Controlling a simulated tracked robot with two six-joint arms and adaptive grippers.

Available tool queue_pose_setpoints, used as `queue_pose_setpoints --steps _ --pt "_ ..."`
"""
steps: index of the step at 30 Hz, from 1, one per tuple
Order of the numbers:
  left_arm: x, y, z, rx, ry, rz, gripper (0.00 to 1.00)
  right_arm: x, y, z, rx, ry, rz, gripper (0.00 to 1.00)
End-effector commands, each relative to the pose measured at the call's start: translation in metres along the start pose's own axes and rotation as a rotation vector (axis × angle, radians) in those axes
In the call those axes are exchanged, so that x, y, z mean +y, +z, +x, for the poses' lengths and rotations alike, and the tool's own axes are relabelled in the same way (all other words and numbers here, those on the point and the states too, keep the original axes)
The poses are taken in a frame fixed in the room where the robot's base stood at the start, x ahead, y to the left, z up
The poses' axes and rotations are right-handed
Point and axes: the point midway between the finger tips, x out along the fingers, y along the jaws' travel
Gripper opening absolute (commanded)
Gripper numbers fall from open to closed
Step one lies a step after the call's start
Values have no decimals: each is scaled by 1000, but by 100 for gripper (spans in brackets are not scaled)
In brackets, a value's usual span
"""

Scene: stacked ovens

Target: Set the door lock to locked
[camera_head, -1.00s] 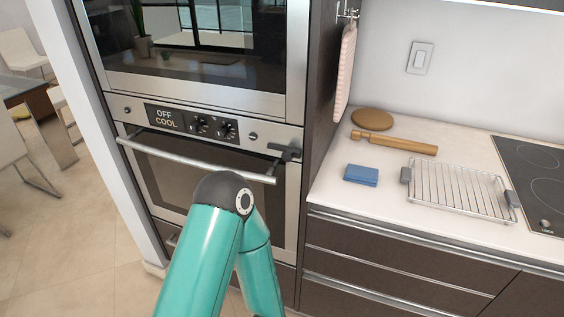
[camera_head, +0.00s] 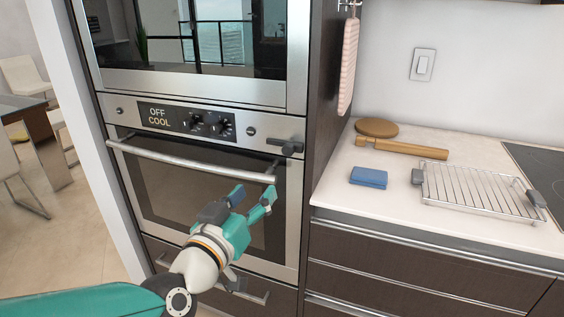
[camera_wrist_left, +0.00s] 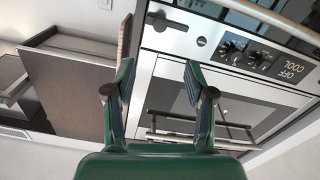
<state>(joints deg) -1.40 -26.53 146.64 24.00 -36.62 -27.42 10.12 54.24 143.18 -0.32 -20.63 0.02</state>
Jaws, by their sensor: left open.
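The door lock (camera_head: 284,145) is a dark lever at the right end of the lower oven's control panel, just above the door's top right corner. Its bar lies roughly level. The lower oven's door (camera_head: 185,185) is shut, with a long metal handle across its top. My left gripper (camera_head: 254,192) is open and empty in front of the door, below the lock and apart from it. In the left wrist view the lock (camera_wrist_left: 165,20) shows beyond the open fingers (camera_wrist_left: 158,68), towards the top of the picture. My right gripper is not in view.
The oven display (camera_head: 160,117) reads OFF COOL, with two knobs (camera_head: 212,124) beside it. The counter to the right holds a blue cloth (camera_head: 368,178), a rolling pin (camera_head: 402,147), a round board (camera_head: 376,128) and a wire rack (camera_head: 482,190). A pink towel (camera_head: 349,62) hangs above it.

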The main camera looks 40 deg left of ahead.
Motion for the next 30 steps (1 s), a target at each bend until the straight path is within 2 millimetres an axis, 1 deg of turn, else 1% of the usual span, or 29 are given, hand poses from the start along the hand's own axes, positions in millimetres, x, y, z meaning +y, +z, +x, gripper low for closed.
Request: queue_pose_setpoints --steps 2,5,10,11,14,21,24,27,30 --pt "-1 -4 1 10 -3 0 54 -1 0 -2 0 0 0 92" --pt "0 -5 8 11 -5 2 54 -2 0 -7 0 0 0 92" --pt "-1 -4 29 6 -3 0 54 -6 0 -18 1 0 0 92" --pt "-1 -2 36 8 -2 -1 54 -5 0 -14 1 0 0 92" --pt "-1 -2 58 8 -2 -2 54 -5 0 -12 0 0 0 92" --pt "-1 -3 111 9 -2 -1 54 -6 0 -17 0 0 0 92" --pt "-1 -4 130 9 -1 -2 54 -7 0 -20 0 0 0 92" --pt "-1 -4 146 10 -2 -2 54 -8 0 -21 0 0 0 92" --pt "-1 -4 156 9 -2 -2 54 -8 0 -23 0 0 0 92"
